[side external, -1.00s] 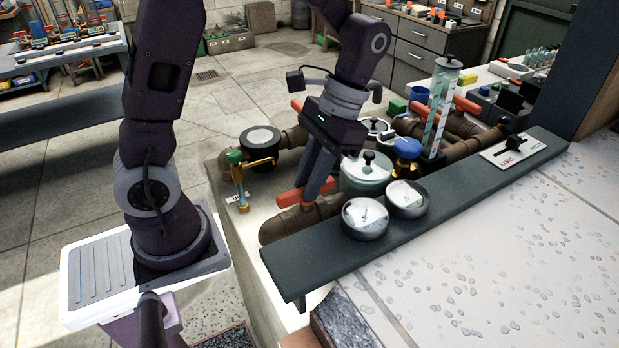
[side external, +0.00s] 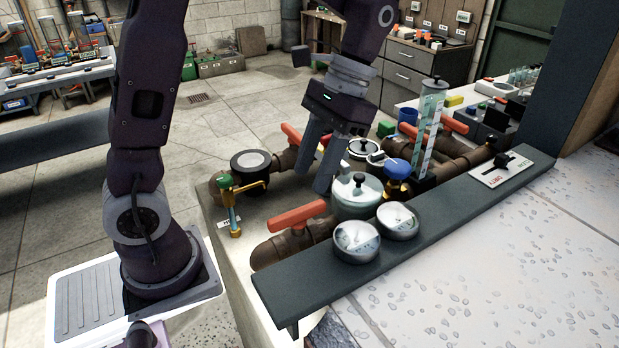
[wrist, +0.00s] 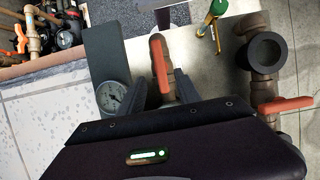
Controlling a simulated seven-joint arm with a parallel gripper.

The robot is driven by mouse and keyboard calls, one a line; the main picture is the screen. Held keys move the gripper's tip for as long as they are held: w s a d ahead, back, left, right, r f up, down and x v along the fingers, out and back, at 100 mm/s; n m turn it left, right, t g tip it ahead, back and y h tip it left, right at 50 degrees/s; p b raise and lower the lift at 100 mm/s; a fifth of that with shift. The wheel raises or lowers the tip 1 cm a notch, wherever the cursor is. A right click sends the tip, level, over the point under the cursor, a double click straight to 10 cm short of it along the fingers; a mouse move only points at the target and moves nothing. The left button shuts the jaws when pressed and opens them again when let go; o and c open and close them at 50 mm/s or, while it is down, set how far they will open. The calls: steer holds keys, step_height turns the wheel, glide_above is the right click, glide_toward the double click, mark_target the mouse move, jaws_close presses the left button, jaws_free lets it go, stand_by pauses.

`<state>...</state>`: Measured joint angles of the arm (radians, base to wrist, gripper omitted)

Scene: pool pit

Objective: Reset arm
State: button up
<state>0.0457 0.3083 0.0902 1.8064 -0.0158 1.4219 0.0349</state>
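My gripper (side external: 311,180) hangs over the pipework with its two fingers apart and nothing between them in the side view. The nearest orange valve handle (side external: 297,215) sits on a brown pipe (side external: 290,245) below and left of the fingers, apart from them. In the wrist view an orange handle (wrist: 160,62) lines up between the spread fingers of my gripper (wrist: 160,82), beyond the tips. A second orange handle (wrist: 285,105) is at the right of that view.
Two round gauges (side external: 356,240) sit on a dark ledge (side external: 420,226). A brass tap (side external: 234,200) with a green top stands left.

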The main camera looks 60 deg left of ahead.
steer(key=shift+r, duration=0.1)
steer(key=s+r+t, duration=0.4)
steer(key=s+t, duration=0.6)
steer(key=s, duration=0.1)
steer(key=shift+s+d+r, duration=0.2)
steer(key=shift+d+r, duration=0.1)
steer(key=shift+d, duration=0.05)
steer(key=shift+o, duration=0.2)
stand_by(0.8)
